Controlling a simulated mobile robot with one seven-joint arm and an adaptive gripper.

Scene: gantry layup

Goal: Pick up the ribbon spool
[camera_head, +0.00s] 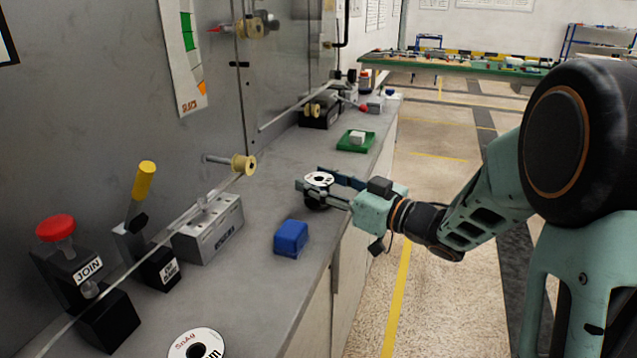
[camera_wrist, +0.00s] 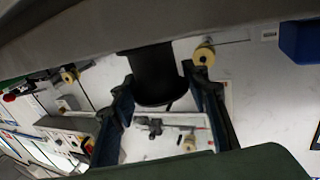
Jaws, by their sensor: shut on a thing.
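A dark ribbon spool with a white labelled top (camera_head: 319,179) is between the fingers of my gripper (camera_head: 324,188), over the grey bench near its front edge. My gripper reaches in from the right and is shut on the spool. The spool looks upright, and I cannot tell whether its bottom touches the bench. In the wrist view the spool shows as a dark cylinder (camera_wrist: 155,82) between the two fingers. A second spool with a white label (camera_head: 195,346) lies on the bench at the bottom of the head view, partly cut off.
A blue block (camera_head: 291,238) sits nearer on the bench (camera_head: 262,210). A green tray (camera_head: 356,141) with a white block is beyond the spool. A yellow spool on a peg (camera_head: 243,164), a grey box (camera_head: 208,230) and the JOIN button station (camera_head: 80,280) line the left side.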

